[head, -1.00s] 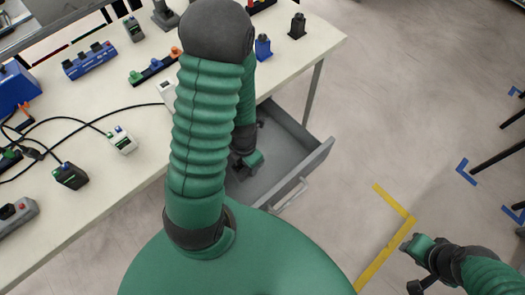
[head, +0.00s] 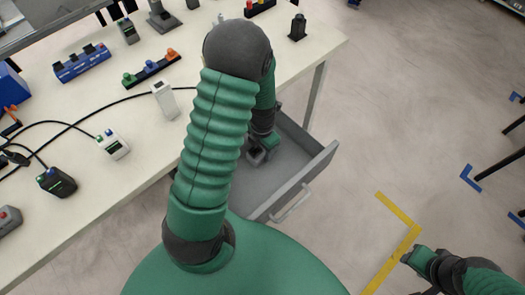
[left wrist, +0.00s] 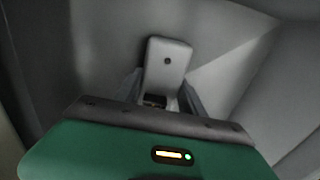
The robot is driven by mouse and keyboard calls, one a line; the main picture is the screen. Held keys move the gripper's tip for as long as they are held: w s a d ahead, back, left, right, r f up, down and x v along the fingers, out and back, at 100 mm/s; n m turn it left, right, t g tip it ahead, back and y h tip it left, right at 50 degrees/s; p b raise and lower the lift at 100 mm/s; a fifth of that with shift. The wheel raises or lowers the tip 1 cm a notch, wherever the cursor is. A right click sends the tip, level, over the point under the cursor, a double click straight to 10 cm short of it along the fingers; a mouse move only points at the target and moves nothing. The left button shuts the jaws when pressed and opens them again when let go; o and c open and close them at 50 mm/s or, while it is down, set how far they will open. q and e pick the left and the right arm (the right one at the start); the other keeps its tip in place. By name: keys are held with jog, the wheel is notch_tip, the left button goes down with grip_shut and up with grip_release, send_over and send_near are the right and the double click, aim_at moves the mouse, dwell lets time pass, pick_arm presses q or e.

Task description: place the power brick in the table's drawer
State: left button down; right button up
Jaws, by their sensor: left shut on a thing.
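The power brick (left wrist: 167,62) is a pale grey block with a dark round spot, seen in the left wrist view between my gripper's two grey fingers. My left gripper (head: 256,155) is shut on it, down inside the open grey drawer (head: 318,165) under the table. In the head view the brick is mostly hidden by my gripper. I cannot tell whether it touches the drawer floor. My right gripper (head: 408,260) is over the floor at the lower right, apart from the drawer; its jaws are unclear.
The table (head: 110,195) above the drawer carries a white box (head: 165,100) by a black cable, a white device (head: 112,145), a black device (head: 57,182) and a blue strip (head: 82,62). Yellow tape (head: 400,245) marks the open floor to the right.

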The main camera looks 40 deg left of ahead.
pick_arm(q)
jog(key=c, duration=0.7)
grip_release()
jog(key=shift+a, duration=0.15)
notch_tip(320, 180, up, 12)
jog(key=p, duration=0.4)
jog(key=s+d+r+m+t, duration=0.1)
jog(key=d+m, duration=0.3)
jog(key=m, duration=0.7)
jog(key=s+d+r+m, duration=0.1)
jog(key=d+m, duration=0.4)
jog(key=m, duration=0.7)
jog(key=s+d+r+m+t, duration=0.1)
jog(key=d+r+m, duration=0.2)
jog(key=m, duration=0.9)
jog(key=shift+s+d+t, duration=0.3)
jog(key=shift+s+d, duration=0.05)
jog(key=shift+d, duration=0.5)
